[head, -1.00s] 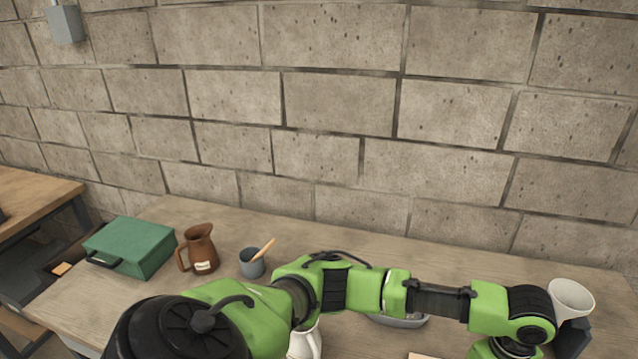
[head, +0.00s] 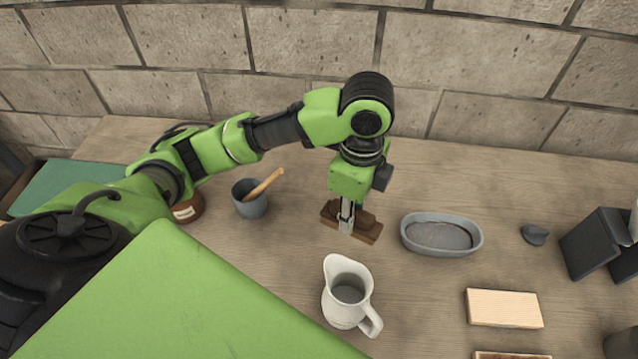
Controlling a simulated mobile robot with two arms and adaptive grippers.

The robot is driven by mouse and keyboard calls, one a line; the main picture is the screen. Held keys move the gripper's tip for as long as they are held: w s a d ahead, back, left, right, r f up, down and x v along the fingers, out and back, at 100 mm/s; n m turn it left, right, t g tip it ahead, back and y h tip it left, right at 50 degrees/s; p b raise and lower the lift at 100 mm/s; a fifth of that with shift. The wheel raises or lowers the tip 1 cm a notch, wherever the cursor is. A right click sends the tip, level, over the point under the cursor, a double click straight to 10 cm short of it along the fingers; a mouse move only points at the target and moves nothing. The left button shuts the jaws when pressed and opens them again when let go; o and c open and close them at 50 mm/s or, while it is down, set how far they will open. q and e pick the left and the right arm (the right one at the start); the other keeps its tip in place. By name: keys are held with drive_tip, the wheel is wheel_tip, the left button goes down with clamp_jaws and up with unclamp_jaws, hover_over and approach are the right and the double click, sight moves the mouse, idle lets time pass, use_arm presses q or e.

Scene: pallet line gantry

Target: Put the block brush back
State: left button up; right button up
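My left gripper (head: 346,222) points straight down over the middle of the table, with its fingertips at a dark brown wooden piece (head: 369,233) that has rounded lumps on a flat base. This piece may be the block brush or its rest; I cannot tell which. The fingers are seen nearly edge-on and cover part of it, so their opening and any grip are unclear. A pale wooden block (head: 503,308) lies at the lower right, and no bristles show on it. My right gripper is out of view.
A white pitcher (head: 346,295) stands in front of my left gripper. A grey oval dish (head: 440,236) lies right of it. A grey cup (head: 250,200) with a wooden-handled tool stands left. A dark stone-like lump (head: 535,235) and a black angular object (head: 592,243) are far right.

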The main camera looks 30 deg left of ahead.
use_arm(q)
drive_tip(key=w+a+f+p, duration=0.1)
drive_tip(key=w+a+f, duration=0.1)
drive_tip(key=w, duration=0.1)
drive_tip(key=w+a+f+p, duration=0.1)
drive_tip(key=w+a+f, duration=0.2)
drive_tip(key=w+a+f+p, duration=0.1)
drive_tip(key=w+a+f, duration=0.1)
drive_tip(key=w+f, duration=0.1)
drive_tip(key=shift+w+a+f, duration=0.1)
drive_tip(key=shift+a, duration=0.15)
drive_tip(key=shift+w+a+f+p, duration=0.15)
drive_tip(key=shift+w+f+p, duration=0.1)
drive_tip(key=shift+f+p, duration=0.15)
drive_tip(key=f, duration=0.3)
drive_tip(key=shift+w+a+f+p, duration=0.1)
drive_tip(key=shift+w+a+p, duration=0.1)
drive_tip(key=shift+p, duration=0.1)
drive_tip(key=shift+f, duration=0.35)
drive_tip(key=o, duration=1.1)
drive_tip(key=shift+c, duration=0.2)
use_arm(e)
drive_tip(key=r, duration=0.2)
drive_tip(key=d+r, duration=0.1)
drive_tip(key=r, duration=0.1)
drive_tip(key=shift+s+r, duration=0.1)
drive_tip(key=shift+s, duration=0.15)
